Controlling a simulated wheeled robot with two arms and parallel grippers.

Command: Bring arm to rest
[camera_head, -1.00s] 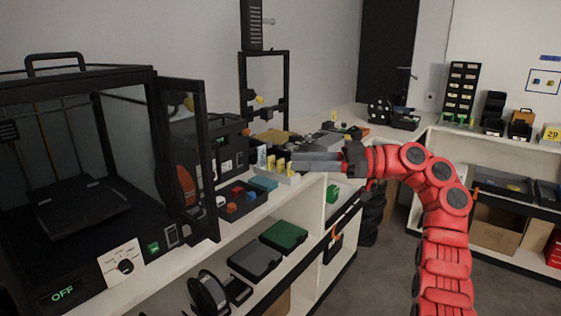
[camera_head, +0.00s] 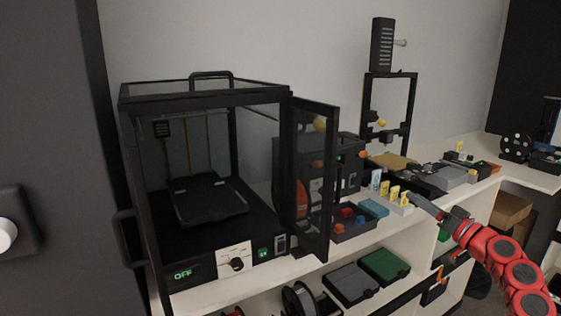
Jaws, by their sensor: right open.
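My right arm is red and comes in from the lower right of the head view. Its gripper (camera_head: 428,208) is dark grey, points left and is at the front edge of the counter, near a white holder with several yellow tags (camera_head: 394,192). The gap between its fingers is too small to make out, and I see nothing held in it. My left arm and gripper are not in the view.
A black 3D printer enclosure (camera_head: 205,91) stands at left on the white counter, its glass door (camera_head: 311,180) swung open. A tray of coloured parts (camera_head: 353,227) lies beside it. Green and grey cases (camera_head: 385,266) sit on the shelf below.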

